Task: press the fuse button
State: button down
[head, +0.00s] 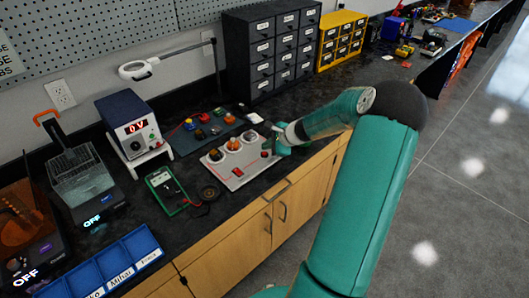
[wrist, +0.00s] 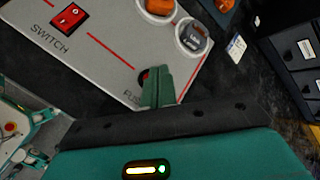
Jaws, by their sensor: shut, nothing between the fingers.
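The grey panel (head: 222,172) lies on the black bench. It also fills the upper left of the wrist view (wrist: 90,62). The fuse button (wrist: 144,74) is a red round spot in a dark ring near the panel's edge, partly hidden behind my fingers, and the label beside it is partly covered. My gripper (wrist: 158,80) is shut and empty, its green fingertips at the button; I cannot tell whether they touch it. In the head view my gripper (head: 277,146) is over the panel's right side.
A red rocker switch (wrist: 68,17) and round lamps are on the same panel. A power supply (head: 130,125), a green meter (head: 167,190) and a black drawer cabinet (head: 262,50) stand around it. The bench's front edge is close to the panel.

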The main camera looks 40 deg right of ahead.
aim_at(267, 156)
jog(key=shift+r, duration=0.25)
notch_tip(267, 156, up, 5)
jog(key=shift+f, duration=0.1)
dwell(0.6)
jog(key=shift+a, duration=0.1)
jog(key=s+a+r+n+g, duration=0.2)
jog(key=a+r+n, duration=0.4)
jog(key=a, duration=0.6)
jog(key=s+a+r+n+g, duration=0.2)
jog(key=a+r+n, duration=0.4)
jog(key=a, duration=0.6)
jog(key=s+a+r+n+h, duration=0.1)
jog(key=s+a+r+n, duration=0.2)
jog(key=s+a+n, duration=0.3)
jog(key=s+a+r+n+h, duration=0.1)
jog(key=s+a+r+n, duration=0.3)
jog(key=s, duration=0.9)
jog(key=a+n, duration=0.2)
jog(key=shift+s+a+t, duration=0.3)
jog(key=shift+s+a, duration=0.05)
jog(key=shift+a, duration=0.05)
